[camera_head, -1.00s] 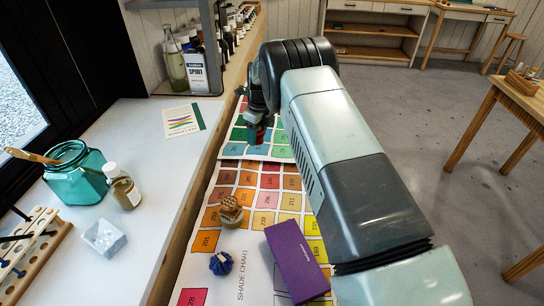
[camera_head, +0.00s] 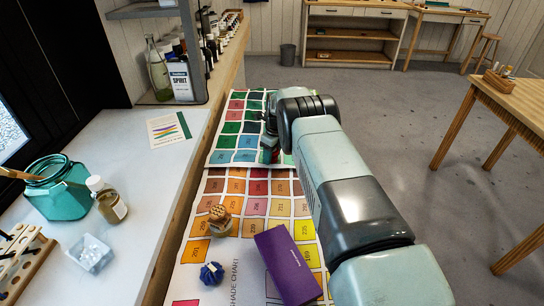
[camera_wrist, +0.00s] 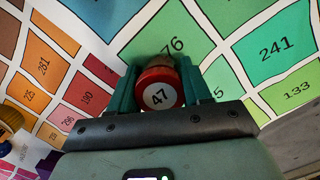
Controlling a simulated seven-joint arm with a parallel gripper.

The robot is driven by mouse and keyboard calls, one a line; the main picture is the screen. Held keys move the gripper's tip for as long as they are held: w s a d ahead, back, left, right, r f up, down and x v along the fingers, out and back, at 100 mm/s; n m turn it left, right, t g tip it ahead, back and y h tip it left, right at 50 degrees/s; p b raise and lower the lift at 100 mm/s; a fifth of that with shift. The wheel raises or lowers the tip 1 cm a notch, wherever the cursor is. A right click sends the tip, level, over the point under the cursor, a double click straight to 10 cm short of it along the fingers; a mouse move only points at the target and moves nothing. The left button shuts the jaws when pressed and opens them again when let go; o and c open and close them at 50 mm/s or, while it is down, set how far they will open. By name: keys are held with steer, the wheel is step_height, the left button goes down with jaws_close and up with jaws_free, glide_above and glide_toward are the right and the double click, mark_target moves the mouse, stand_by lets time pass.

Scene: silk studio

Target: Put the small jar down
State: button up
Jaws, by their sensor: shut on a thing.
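The shade chart (camera_wrist: 225,22) lies below, with green squares around the jar. Whether the jar's base touches the chart cannot be told. In the head view my gripper (camera_head: 270,148) is low over the far part of the chart, at its right side. The jar is mostly hidden there by the gripper and arm.
A carved wooden piece (camera_head: 220,220), a blue knotted bundle (camera_head: 212,272) and a purple box (camera_head: 288,263) are on the near chart. A white counter (camera_head: 150,195) to the left bears a teal jar (camera_head: 62,195) and a bottle (camera_head: 108,200). The chart's far left is clear.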

steer(key=shift+f, duration=0.5)
steer(key=shift+f, duration=0.15)
steer(key=o, duration=1.1)
